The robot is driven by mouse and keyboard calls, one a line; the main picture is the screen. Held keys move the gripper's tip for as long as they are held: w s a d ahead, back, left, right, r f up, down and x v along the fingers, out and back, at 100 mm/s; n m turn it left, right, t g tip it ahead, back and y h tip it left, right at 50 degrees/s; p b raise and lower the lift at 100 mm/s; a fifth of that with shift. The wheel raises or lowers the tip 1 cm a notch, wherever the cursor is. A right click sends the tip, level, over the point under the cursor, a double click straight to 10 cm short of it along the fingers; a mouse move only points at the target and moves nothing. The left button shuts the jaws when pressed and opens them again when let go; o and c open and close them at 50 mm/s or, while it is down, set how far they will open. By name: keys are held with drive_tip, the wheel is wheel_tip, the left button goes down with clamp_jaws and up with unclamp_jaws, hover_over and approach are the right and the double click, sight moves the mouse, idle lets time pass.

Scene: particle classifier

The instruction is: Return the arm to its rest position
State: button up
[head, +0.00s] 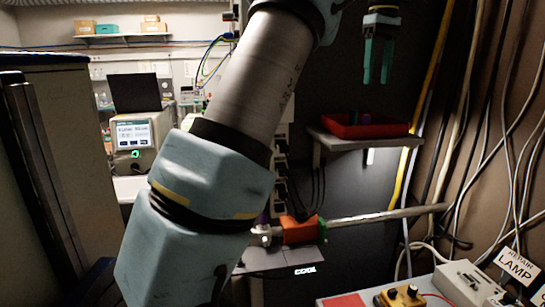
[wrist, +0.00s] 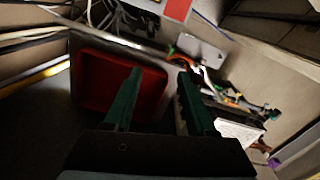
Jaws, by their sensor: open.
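My gripper (head: 377,62) hangs fingers down at the upper right of the head view, in front of a dark panel. Its two green fingers are apart, with nothing between them. In the wrist view my gripper (wrist: 155,95) also shows open and empty. My arm crosses the middle of the head view, bent from the bottom left up to the top. Below the gripper is a red tray (head: 362,126) on a small shelf, clear of the fingertips. In the wrist view the red tray (wrist: 88,85) lies behind and left of the fingers. Small dark items sit in it, hard to make out.
A metal pipe with an orange valve (head: 299,230) runs below the shelf (head: 340,141). Cables hang along the right wall, beside a yellow pipe (head: 418,120). A control box (head: 468,286) and a "LAMP" sign (head: 516,266) are at bottom right. An instrument (head: 133,133) stands at left.

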drive_tip(key=w+a+f+m+t, duration=0.1)
drive_tip(key=w+a+f+m, duration=0.15)
drive_tip(key=a+f, duration=1.35)
drive_tip(key=s+a+f+m+b, duration=0.2)
drive_tip(key=s+a+f, duration=0.5)
drive_tip(key=f, duration=0.3)
drive_tip(key=s+a+f+m+b, duration=0.2)
drive_tip(key=s+a+f+b, duration=0.1)
drive_tip(key=s+a+f, duration=0.5)
wheel_tip(320, 180, down, 3)
drive_tip(key=shift+s+a+r+t+b, duration=0.15)
drive_tip(key=shift+s+t+b, duration=0.2)
drive_tip(key=shift+s, duration=0.65)
